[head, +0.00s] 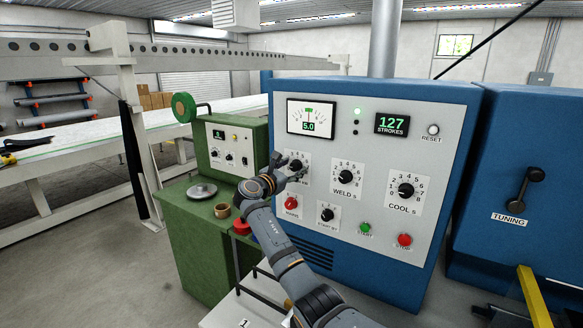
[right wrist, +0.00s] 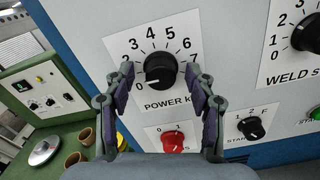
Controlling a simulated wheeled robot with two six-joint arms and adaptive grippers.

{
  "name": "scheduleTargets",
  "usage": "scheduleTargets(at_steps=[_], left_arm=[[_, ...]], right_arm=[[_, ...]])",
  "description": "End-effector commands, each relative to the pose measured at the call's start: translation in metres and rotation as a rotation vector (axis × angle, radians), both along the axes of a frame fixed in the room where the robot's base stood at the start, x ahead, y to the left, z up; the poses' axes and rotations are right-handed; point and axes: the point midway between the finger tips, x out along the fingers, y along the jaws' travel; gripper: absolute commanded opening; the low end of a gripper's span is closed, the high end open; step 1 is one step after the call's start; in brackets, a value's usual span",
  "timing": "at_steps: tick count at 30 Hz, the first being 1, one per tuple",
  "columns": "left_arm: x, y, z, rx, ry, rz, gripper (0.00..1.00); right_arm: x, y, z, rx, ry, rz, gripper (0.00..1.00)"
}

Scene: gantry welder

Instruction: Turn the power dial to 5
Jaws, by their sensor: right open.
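The power dial (right wrist: 160,70) is a black round knob on a white numbered plate, labelled "POWER K…", in the right wrist view. Its white mark is at lower left, by the 0. In the head view the power dial (head: 296,164) is partly hidden by my right gripper (head: 287,172). In the right wrist view my right gripper (right wrist: 160,93) is open, with one finger on each side of the dial. I cannot tell whether the fingers touch it. My left gripper is not in view.
The blue cabinet's panel also holds the WELD dial (head: 345,177), the COOL dial (head: 406,190), a red switch (right wrist: 173,142) below the power dial and a small black selector (right wrist: 251,128). A green cabinet (head: 190,240) with small pots stands at left.

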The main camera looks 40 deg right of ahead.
Motion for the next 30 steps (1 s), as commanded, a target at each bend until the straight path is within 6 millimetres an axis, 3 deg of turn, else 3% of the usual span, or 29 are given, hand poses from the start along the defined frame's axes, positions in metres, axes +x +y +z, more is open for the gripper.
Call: scheduleTargets(at_steps=[2,14,23,30], left_arm=[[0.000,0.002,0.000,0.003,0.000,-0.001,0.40],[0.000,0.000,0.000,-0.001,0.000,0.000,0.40],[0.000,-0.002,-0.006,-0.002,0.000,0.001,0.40],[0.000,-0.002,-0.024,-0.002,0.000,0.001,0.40]], right_arm=[[0.000,0.000,0.000,0.000,0.000,0.000,0.56],[0.000,0.000,0.000,0.000,0.001,-0.001,0.01],[0.000,0.000,-0.002,0.011,-0.037,-0.001,0.01],[0.000,0.000,-0.004,0.052,-0.177,-0.001,0.01]])
